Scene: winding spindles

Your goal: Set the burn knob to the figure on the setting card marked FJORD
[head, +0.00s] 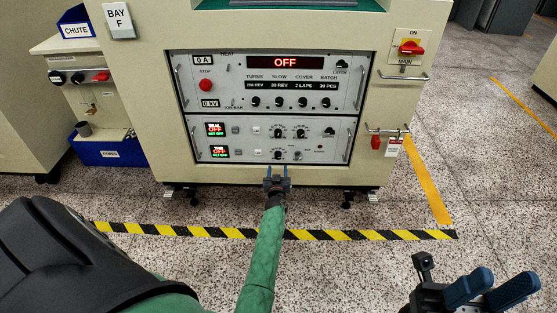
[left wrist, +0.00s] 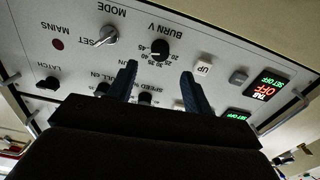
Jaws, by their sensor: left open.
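The burn knob (left wrist: 160,49) is a black round knob marked BURN V, upside down in the left wrist view, with a scale of figures around it. Which figure its pointer meets is too small to tell. In the head view the burn knob (head: 278,154) is in the lowest row of the panel. My left gripper (head: 277,179) is open and empty, in front of the cabinet below that row. In the left wrist view its fingers (left wrist: 160,88) stand apart, short of the knob. My right gripper (head: 490,289) is open and empty at lower right. I cannot make out a FJORD card.
Beside the burn knob are the MODE switch (left wrist: 107,35) and the UP button (left wrist: 204,68). The TAB display (left wrist: 268,89) reads OFF. The cabinet has handles, a red main switch (head: 411,47) and a hanging tag (head: 394,148). A striped floor line (head: 330,235) runs in front.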

